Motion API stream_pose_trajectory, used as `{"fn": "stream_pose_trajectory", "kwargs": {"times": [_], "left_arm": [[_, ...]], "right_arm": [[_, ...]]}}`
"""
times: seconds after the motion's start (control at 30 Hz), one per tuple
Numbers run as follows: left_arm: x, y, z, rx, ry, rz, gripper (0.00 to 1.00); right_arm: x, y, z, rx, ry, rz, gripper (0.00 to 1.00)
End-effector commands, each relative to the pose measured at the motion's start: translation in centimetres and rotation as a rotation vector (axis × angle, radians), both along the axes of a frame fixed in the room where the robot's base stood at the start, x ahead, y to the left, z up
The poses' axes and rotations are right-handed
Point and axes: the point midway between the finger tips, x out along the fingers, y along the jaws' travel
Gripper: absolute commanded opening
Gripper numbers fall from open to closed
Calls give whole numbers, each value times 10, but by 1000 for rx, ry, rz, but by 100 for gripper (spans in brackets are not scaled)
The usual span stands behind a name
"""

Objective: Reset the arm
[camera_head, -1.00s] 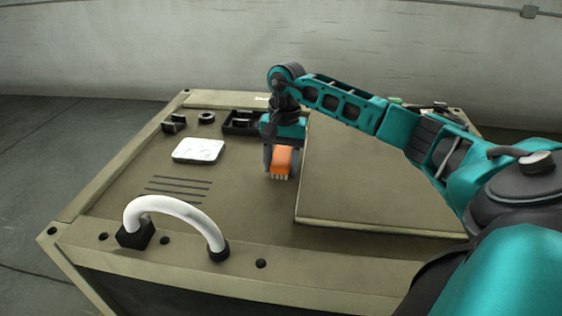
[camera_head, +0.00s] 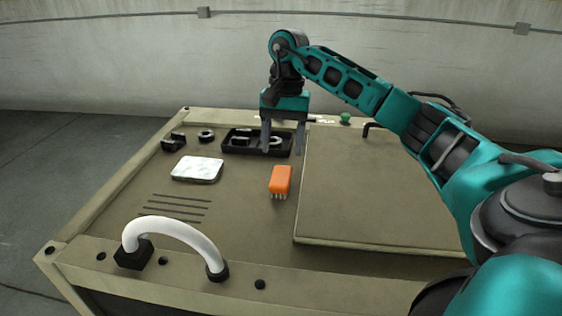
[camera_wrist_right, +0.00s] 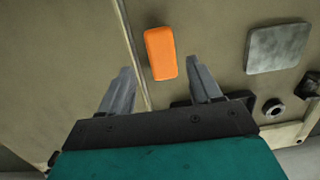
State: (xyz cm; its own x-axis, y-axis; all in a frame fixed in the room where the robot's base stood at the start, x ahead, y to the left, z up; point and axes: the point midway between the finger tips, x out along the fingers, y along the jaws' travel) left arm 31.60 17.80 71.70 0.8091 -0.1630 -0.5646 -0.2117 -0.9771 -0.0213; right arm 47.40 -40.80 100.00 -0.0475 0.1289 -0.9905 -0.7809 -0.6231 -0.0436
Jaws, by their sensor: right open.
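My right gripper (camera_head: 283,148) is open and empty. It hangs pointing down over the worktop, behind and above an orange brush (camera_head: 280,180) with pale bristles. The brush rests on the worktop, apart from the fingers. In the right wrist view the open fingers (camera_wrist_right: 157,92) show at the bottom, and the orange brush (camera_wrist_right: 160,53) lies beyond and between their tips. My right arm reaches in from the right, over a raised flat panel (camera_head: 375,195). My left gripper is not in view.
A black tray (camera_head: 228,147) with small parts sits behind the gripper. A silver block (camera_head: 197,169), a dark ring (camera_head: 206,135) and a black bracket (camera_head: 173,141) lie left. A white curved handle (camera_head: 178,232) stands at the front edge. The worktop around the slots is clear.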

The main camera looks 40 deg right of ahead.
Motion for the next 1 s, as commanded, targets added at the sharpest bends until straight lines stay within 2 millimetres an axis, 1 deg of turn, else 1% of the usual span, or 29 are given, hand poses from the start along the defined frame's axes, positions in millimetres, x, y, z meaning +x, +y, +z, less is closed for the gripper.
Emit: {"fn": "stream_pose_trajectory", "kwargs": {"times": [0.03,0.1,0.23,1.0], "left_arm": [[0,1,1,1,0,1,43],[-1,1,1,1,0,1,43],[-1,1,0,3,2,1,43],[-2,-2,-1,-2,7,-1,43]], "right_arm": [[1,-1,8,0,-1,0,63],[1,-2,14,0,0,1,63],[1,-2,20,0,1,1,63],[1,-2,20,0,1,1,63]]}}
